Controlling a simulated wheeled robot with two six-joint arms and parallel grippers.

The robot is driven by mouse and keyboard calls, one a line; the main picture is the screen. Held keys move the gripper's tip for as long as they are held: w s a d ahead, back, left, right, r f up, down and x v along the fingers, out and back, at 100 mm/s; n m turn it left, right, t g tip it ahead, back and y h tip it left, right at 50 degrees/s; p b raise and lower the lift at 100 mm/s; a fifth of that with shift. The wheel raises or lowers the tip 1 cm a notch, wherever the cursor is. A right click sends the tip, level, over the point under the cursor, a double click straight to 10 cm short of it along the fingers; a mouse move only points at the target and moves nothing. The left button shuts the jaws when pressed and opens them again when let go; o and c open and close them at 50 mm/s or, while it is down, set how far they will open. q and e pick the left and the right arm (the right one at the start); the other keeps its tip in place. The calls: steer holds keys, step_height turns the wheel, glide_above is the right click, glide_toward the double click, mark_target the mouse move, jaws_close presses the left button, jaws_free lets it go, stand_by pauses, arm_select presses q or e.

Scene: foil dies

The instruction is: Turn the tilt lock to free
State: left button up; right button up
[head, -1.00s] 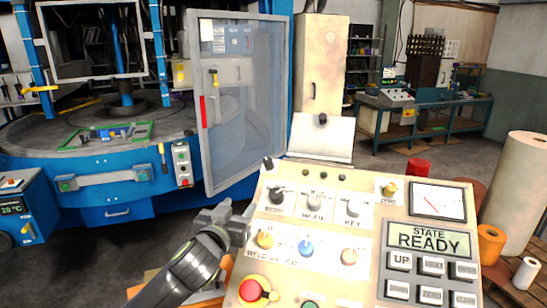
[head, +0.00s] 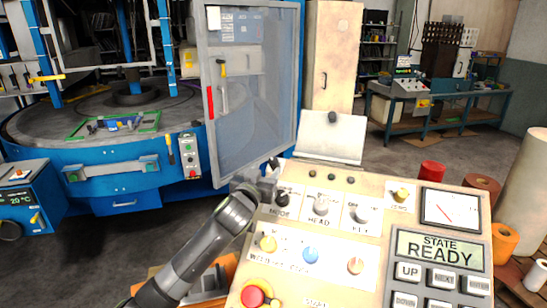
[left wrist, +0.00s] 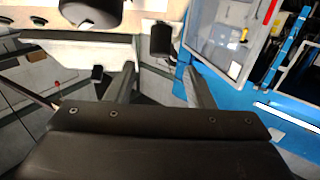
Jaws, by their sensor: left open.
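The beige control console (head: 376,187) stands in front of me, and its screen reads STATE READY. A small black knob (head: 274,162) sits at its upper left corner; no readable label shows there, so I cannot confirm that it is the tilt lock, nor tell its setting. My left gripper (head: 266,184) is at the console's upper left edge, just below this knob and beside the black MODE knob (head: 282,199). In the left wrist view, its fingers (left wrist: 160,76) are apart and empty, with a black block-like part (left wrist: 162,40) beyond the gap. My right gripper is out of view.
A tilted pale plate (head: 331,146) with a black knob rises behind the console. A blue machine with an open glazed door (head: 246,110) stands behind to the left. A red button (head: 252,296) and more knobs lie on the panel near my left arm.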

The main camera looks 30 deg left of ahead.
mark_target(273, 161)
arm_select(q)
steer(key=p+x, duration=0.1)
steer(key=x, duration=0.5)
steer(key=shift+w+p, duration=0.2)
steer(key=shift+p, duration=0.15)
steer(key=shift+w+a, duration=0.15)
steer(key=shift+w, duration=0.25)
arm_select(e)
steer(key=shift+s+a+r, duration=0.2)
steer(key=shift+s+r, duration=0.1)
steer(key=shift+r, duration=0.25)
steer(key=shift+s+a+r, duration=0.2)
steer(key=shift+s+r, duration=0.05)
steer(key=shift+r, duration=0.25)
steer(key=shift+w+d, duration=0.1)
arm_select(q)
steer(key=c, duration=1)
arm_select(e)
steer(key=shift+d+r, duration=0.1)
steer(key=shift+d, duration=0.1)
